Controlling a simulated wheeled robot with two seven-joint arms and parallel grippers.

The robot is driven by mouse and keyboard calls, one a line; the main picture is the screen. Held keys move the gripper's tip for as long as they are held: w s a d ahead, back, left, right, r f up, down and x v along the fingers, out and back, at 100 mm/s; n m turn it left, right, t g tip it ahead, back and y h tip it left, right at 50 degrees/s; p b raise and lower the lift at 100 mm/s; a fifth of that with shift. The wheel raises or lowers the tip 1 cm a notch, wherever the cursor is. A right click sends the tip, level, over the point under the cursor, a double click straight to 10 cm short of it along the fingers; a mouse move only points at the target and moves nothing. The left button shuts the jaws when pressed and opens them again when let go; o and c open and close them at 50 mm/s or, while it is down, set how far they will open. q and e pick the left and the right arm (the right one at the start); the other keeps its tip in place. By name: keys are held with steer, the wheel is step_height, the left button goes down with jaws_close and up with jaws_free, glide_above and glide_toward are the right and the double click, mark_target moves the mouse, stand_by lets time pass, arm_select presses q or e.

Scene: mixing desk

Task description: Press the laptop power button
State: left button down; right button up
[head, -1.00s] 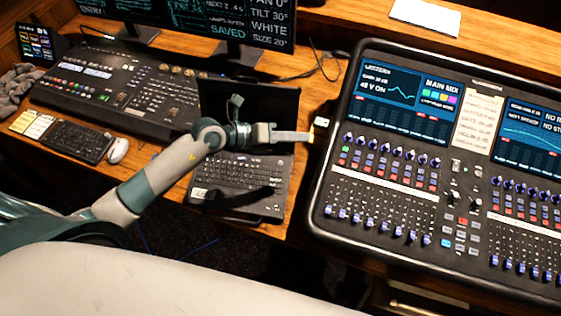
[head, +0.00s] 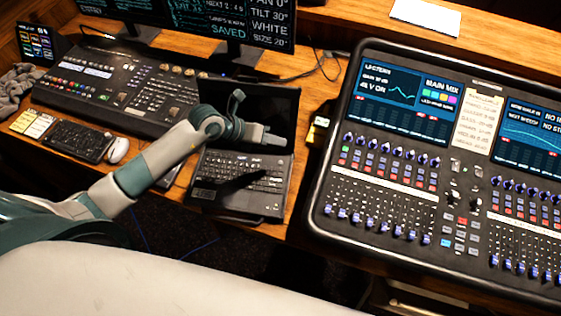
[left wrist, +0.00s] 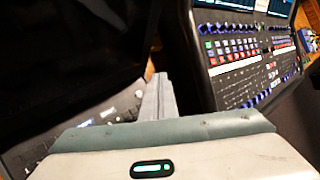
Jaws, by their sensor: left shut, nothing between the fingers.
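The laptop stands open on the wooden desk, its screen (head: 262,103) black and its keyboard (head: 225,180) facing up. In the left wrist view the dark screen (left wrist: 75,50) fills the left side, with part of the keyboard deck (left wrist: 110,112) below it. My left gripper (head: 284,141) is shut and empty, in front of the lower right of the screen and above the rear right of the keyboard deck. Its fingers (left wrist: 160,85) show together in the left wrist view. I cannot make out the power button or whether the fingers touch the laptop. My right gripper is not in view.
A large mixing console (head: 325,215) stands close to the laptop's right, with a small dark box (head: 317,135) between them. A lighting console (head: 125,85), monitors (head: 220,25), a small keyboard (head: 75,140) and a mouse (head: 118,150) are to the left.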

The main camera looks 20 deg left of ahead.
arm_select(q)
steer(key=f, duration=0.1)
steer(key=b, duration=0.3)
glide_above(280, 162)
steer(key=f, duration=0.3)
steer(key=s+a+f, duration=0.1)
steer(key=shift+f, duration=0.4)
steer(key=shift+d+f+b, duration=0.1)
steer(key=shift+f+b, duration=0.65)
steer(key=shift+f, duration=0.45)
stand_by(0.3)
steer(key=shift+f, duration=0.2)
steer(key=shift+f, duration=0.25)
